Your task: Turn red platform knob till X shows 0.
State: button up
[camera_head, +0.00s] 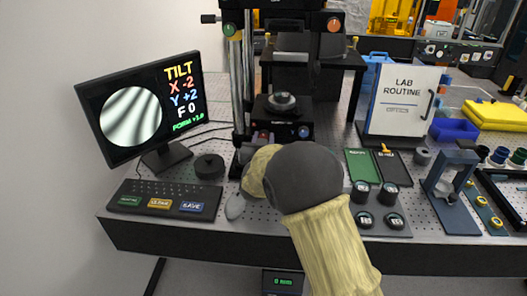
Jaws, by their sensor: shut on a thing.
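The monitor (143,104) at the left shows TILT, X -2, Y +2, F 0 and a form line in green. Its round picture has slanted light and dark stripes. The interferometer stand (238,80) rises behind my arm, with a dark platform (288,131) low between its posts. A dark round part (282,102) sits above the platform. A blue knob (303,132) shows on the platform front. I cannot make out the red platform knob clearly. My dark and pale yellow arm covers the area in front of the platform, and my gripper is hidden behind it.
A keypad (164,201) and a dark round puck (208,166) lie left of my arm. Right of it are green and black trays, several dark round pieces and a blue-grey frame (451,178). A LAB ROUTINE board (403,101) stands behind.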

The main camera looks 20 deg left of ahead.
jog(key=m+b, duration=0.6)
jog(key=b, duration=0.1)
jog(key=shift+f, duration=0.15)
dwell(0.3)
jog(key=o, duration=1)
jog(key=b+v, duration=0.2)
jog(key=v, duration=1.5)
jog(key=shift+s, duration=0.25)
dwell(0.4)
